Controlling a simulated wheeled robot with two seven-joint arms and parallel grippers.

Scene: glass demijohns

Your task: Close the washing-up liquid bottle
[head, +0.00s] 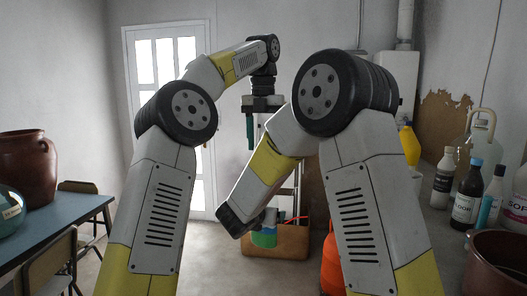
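I cannot tell for sure which container is the washing-up liquid bottle. Several bottles stand together at the right edge: a dark one with a blue cap and white label (467,194), a pale one with a dark cap (443,178), and a grey-white one with a teal patch (490,198). My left gripper (256,130) hangs fingers down in mid-air, far from these bottles; one teal finger shows, and my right arm is close in front. My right arm reaches down to the left. Its gripper is mostly hidden behind its wrist, near a green and blue object (264,237).
A brown box (290,241) stands on the floor behind my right wrist. A blue table (50,228) with a brown jar (27,165) and chairs is at left. At right are a glass demijohn (478,140), a yellow container (410,147) and a dark red pot (497,268).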

